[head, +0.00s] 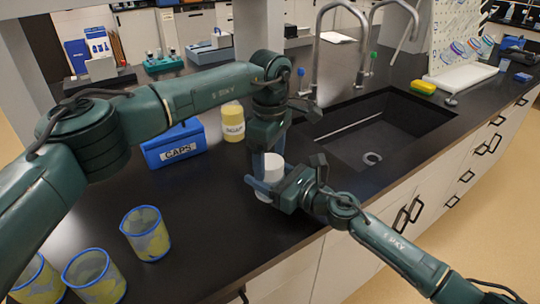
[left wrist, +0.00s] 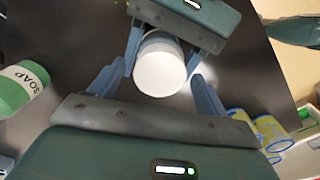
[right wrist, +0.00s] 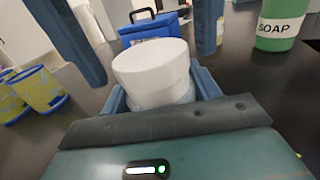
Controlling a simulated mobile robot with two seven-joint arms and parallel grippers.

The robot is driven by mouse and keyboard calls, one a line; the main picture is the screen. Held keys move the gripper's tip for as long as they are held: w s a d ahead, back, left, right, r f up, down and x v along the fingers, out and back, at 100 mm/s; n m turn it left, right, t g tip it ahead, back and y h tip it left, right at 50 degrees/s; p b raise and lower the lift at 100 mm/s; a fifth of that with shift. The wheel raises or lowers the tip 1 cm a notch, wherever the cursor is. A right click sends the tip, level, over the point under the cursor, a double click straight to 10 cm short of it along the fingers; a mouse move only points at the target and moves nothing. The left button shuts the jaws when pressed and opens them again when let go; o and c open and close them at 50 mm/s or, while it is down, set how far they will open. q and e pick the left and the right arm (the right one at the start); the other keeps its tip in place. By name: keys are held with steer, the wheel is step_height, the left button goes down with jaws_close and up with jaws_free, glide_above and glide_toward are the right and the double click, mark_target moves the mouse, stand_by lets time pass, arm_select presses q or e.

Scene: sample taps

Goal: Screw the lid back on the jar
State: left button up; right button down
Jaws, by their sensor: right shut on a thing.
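A white lid (right wrist: 150,68) sits on top of a pale, clear-looking jar (right wrist: 168,98); whether its thread is engaged I cannot tell. My right gripper (head: 268,188) comes in from the right, shut around the jar below the lid. My left gripper (head: 268,156) points straight down from above. Its fingers are spread wide, one on each side of the lid, with gaps in the left wrist view, where the round lid (left wrist: 160,68) lies between them. Most of the jar body is hidden by the right gripper's fingers.
Several blue-rimmed beakers (head: 146,236) stand at the front left. The sink (head: 380,125) opens to the right. The counter's front edge runs close beneath my right gripper.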

arm_select(q)
steer(key=shift+o, duration=0.2)
step_height(320, 180, up, 12)
stand_by(0.5)
arm_select(e)
steer(key=shift+c, duration=1.4)
jaws_free()
